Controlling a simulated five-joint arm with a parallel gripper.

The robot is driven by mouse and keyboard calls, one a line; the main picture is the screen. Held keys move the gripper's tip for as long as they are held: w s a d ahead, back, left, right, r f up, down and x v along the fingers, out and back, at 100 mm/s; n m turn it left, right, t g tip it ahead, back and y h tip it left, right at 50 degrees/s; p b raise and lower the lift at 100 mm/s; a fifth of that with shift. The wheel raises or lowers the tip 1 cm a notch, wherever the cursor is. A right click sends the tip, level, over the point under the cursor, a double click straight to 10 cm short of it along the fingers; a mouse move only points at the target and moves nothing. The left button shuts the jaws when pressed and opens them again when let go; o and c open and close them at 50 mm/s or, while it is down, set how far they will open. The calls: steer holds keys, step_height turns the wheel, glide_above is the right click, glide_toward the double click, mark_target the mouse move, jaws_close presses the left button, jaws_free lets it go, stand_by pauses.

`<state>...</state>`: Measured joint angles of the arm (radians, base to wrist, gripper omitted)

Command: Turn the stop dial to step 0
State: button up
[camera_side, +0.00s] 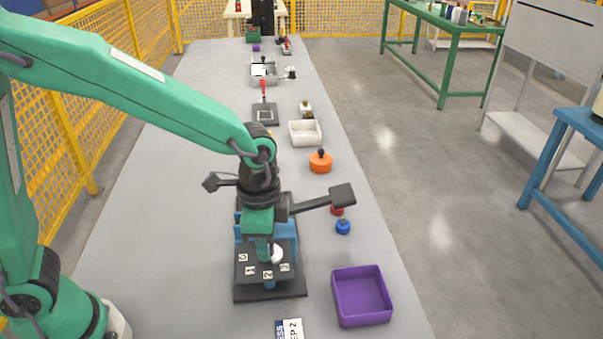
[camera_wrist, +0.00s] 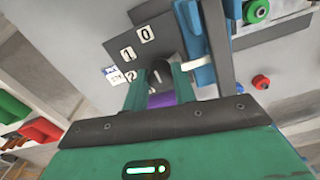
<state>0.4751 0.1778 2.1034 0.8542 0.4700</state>
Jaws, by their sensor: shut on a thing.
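The stop dial sits on a dark plate (camera_side: 246,289) with white number tags 0 to 3 along its front part. In the wrist view the plate (camera_wrist: 150,18) shows tags 0 (camera_wrist: 144,32), 1 (camera_wrist: 128,54) and 2 (camera_wrist: 131,76). A white part of the dial (camera_side: 277,254) shows beside my gripper (camera_side: 268,258) in the side view. My gripper also shows in the wrist view (camera_wrist: 158,85), its green fingers shut on the dial over the plate. The fingers hide much of the dial; I cannot tell which tag it points to.
A purple bin (camera_side: 362,296) stands right of the plate, and a card (camera_side: 289,330) lies in front. A blue knob (camera_side: 343,227), an orange pot (camera_side: 321,162) and a white tray (camera_side: 305,133) stand farther back. Yellow fencing (camera_side: 60,120) runs along the left. The bench left of the plate is clear.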

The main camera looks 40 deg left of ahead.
steer(key=shift+d, duration=0.1)
stand_by(0.3)
steer(key=o, duration=1)
steer(key=shift+r, duration=3.95)
steer(key=s+a+r+n+t, duration=0.2)
steer(key=s+a+n, duration=0.3)
steer(key=a, duration=0.3)
steer(key=s+a+r+n+t, duration=0.3)
steer(key=s+a+n, duration=0.2)
steer(key=a, duration=0.4)
steer(key=shift+n+t, duration=0.3)
steer(key=shift+n, duration=0.1)
